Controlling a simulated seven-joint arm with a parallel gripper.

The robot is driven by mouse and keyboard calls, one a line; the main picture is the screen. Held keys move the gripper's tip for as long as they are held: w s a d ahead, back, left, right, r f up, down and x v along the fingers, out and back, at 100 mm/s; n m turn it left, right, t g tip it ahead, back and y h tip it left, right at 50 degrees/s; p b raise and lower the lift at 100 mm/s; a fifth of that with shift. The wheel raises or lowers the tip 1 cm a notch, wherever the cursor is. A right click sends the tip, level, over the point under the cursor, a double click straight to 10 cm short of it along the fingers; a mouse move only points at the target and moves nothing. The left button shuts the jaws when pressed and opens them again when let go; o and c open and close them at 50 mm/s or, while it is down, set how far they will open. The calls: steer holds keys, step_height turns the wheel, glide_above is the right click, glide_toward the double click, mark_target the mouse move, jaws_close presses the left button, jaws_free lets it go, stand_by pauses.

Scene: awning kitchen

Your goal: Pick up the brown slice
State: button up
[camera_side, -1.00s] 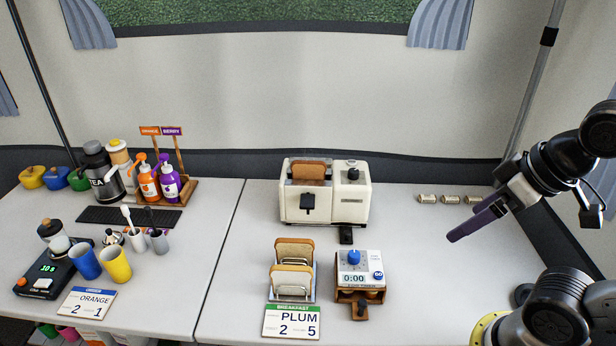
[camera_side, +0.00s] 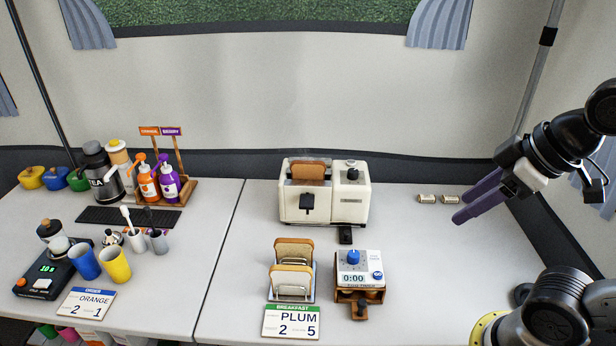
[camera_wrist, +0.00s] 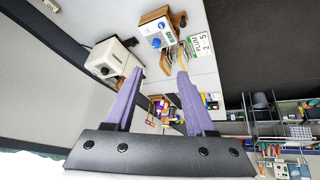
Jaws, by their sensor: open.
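A brown slice (camera_side: 308,172) stands in the slot of the cream toaster (camera_side: 352,207), its top showing above the casing. Pale slices with tan crusts (camera_side: 293,247) stand in a rack in front of the toaster. My gripper (camera_side: 464,215) is open and empty, with purple fingers, in the air over the right part of the table, well right of the toaster. In the wrist view its fingers (camera_wrist: 161,74) are apart with nothing held.
A timer box (camera_side: 359,268) stands right of the rack, and a breakfast sign (camera_side: 291,322) lies in front. Small cylinders (camera_side: 427,199) lie near the back edge. Cups, bottles and a scale crowd the left table. The table right of the timer is clear.

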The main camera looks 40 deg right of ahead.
steer(key=w+a+r+n, duration=0.1)
steer(key=w+r+n, duration=0.2)
steer(key=w+r, duration=0.4)
steer(key=w+r+n+y, duration=0.1)
steer(key=w+r+n, duration=0.1)
steer(key=w, duration=0.5)
steer(key=w+r+n+y, duration=0.1)
steer(key=w+r, duration=0.2)
steer(key=w, duration=0.3)
steer(key=g, duration=0.3)
glide_above(311, 162)
steer(key=s+d, duration=0.2)
steer(key=s, duration=0.1)
step_height(311, 162, down, 19)
steer(key=shift+y, duration=0.4)
steer(key=x, duration=0.6)
steer(key=shift+w+f, duration=0.15)
steer(key=shift+f, duration=0.15)
steer(key=shift+d+x, duration=0.15)
steer(key=shift+x, duration=1.35)
steer(key=shift+d+x, duration=0.2)
steer(key=shift+x, duration=1.3)
steer(key=shift+w+f, duration=0.1)
